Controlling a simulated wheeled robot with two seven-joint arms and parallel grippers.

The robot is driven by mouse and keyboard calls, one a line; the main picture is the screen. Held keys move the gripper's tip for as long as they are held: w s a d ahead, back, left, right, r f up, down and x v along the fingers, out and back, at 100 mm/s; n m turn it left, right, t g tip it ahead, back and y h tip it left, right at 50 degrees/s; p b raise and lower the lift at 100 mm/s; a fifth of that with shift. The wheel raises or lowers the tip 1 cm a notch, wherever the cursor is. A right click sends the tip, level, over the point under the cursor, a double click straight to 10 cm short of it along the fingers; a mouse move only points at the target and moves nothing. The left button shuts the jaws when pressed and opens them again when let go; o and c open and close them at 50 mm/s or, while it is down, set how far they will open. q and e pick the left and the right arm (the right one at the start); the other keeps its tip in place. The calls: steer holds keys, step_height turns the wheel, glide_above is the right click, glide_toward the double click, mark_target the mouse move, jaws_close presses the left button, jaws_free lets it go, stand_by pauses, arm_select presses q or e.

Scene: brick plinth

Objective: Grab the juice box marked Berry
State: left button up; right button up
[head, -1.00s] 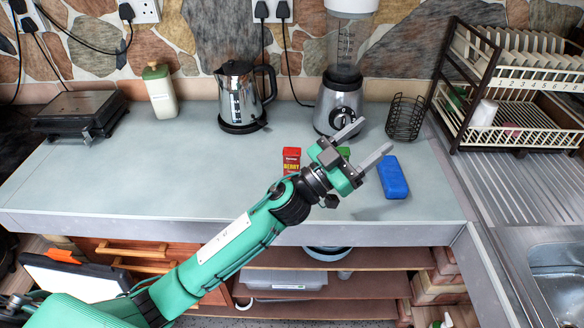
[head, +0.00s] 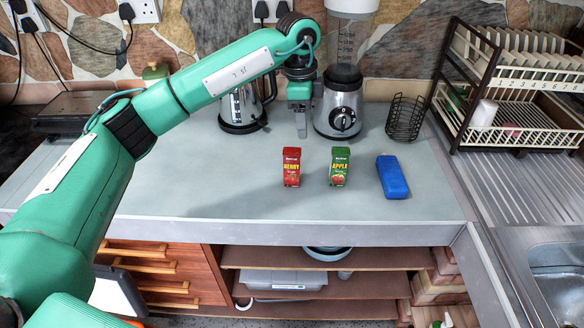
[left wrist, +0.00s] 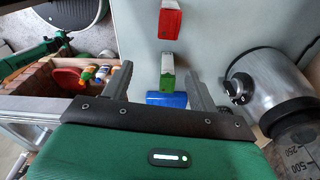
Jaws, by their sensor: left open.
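The red juice box marked Berry (head: 291,167) stands upright on the pale countertop (head: 230,185). In the left wrist view the red box (left wrist: 171,20) shows at the top, beyond the fingertips. My left gripper (head: 301,134) points down behind the Berry box, in front of the blender and apart from the box. In the left wrist view my left gripper (left wrist: 160,73) has its fingers spread with nothing held. A green juice box marked Apple (head: 339,167) stands to the right of Berry; in the wrist view the green box (left wrist: 167,72) appears between the fingers. My right gripper is not in view.
A blue box-like object (head: 392,177) lies right of Apple. The blender (head: 340,108) and kettle (head: 237,110) stand close behind my gripper. A wire basket (head: 406,118) and dish rack (head: 500,125) are at the right. The counter left of Berry is clear.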

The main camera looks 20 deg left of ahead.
mark_target(292, 151)
arm_select(q)
steer(key=shift+n+y, duration=0.6)
steer(key=a+f, duration=0.1)
steer(key=f, duration=0.1)
steer(key=f+p, duration=0.1)
steer(key=f, duration=0.1)
steer(key=a+f+p, duration=0.1)
steer(key=f, duration=0.2)
steer(key=shift+w+a, duration=0.25)
steer(key=shift+a, duration=0.05)
steer(key=shift+f+p, duration=0.4)
steer(key=shift+f, duration=0.1)
steer(key=f, duration=0.1)
steer(key=f+p, duration=0.1)
steer(key=f, duration=0.1)
steer(key=shift+s+a+f, duration=0.15)
steer(key=shift+a+f, duration=0.1)
steer(key=shift+f, duration=0.05)
steer(key=shift+f+p, duration=0.3)
steer(key=shift+f, duration=0.15)
steer(key=c, duration=1.2)
